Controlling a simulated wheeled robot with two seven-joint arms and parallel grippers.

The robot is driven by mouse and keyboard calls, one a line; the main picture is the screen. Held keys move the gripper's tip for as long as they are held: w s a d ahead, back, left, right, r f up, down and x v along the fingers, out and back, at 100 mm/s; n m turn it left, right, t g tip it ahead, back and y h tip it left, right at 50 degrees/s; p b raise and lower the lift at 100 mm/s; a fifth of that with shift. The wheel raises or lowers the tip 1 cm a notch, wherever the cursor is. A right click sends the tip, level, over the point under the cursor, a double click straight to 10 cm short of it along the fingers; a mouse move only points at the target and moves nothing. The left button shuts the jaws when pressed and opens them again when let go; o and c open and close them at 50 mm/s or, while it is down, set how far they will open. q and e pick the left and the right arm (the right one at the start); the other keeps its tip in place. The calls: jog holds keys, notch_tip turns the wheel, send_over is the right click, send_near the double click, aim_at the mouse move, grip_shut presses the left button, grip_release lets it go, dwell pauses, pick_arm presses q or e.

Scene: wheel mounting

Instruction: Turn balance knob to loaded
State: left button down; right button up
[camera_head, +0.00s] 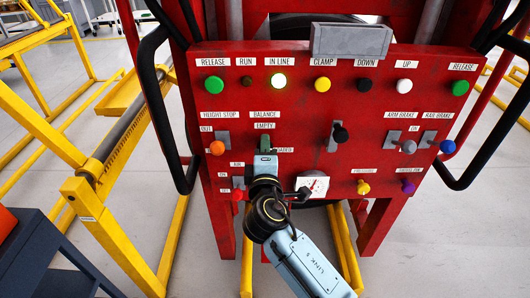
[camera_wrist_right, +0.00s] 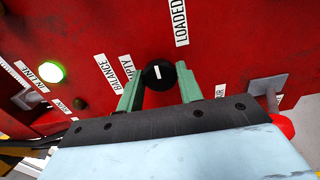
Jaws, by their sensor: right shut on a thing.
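The balance knob (camera_wrist_right: 158,75) is a round black knob with a white mark on the red panel. The mark runs roughly up and down in the right wrist view, between the partly covered EMPTY label (camera_wrist_right: 128,68) at its left and the LOADED label (camera_wrist_right: 181,22) at its upper right. My right gripper (camera_wrist_right: 159,88) has its two green fingers on either side of the knob and is shut on it. In the head view my right gripper (camera_head: 265,143) hides the knob below the BALANCE and EMPTY labels. My left gripper is not in view.
The panel (camera_head: 300,110) holds several coloured buttons and small levers. A black lever (camera_head: 340,134) stands right of my gripper, and an orange-red knob (camera_head: 237,195) sits at its lower left. Black curved handles (camera_head: 150,90) flank the panel. Yellow rails (camera_head: 115,250) stand at the left.

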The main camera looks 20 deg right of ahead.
dwell(0.3)
jog(key=o, duration=1)
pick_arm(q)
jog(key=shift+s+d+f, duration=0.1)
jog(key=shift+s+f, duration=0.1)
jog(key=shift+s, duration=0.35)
pick_arm(e)
jog(key=shift+v, duration=6.7)
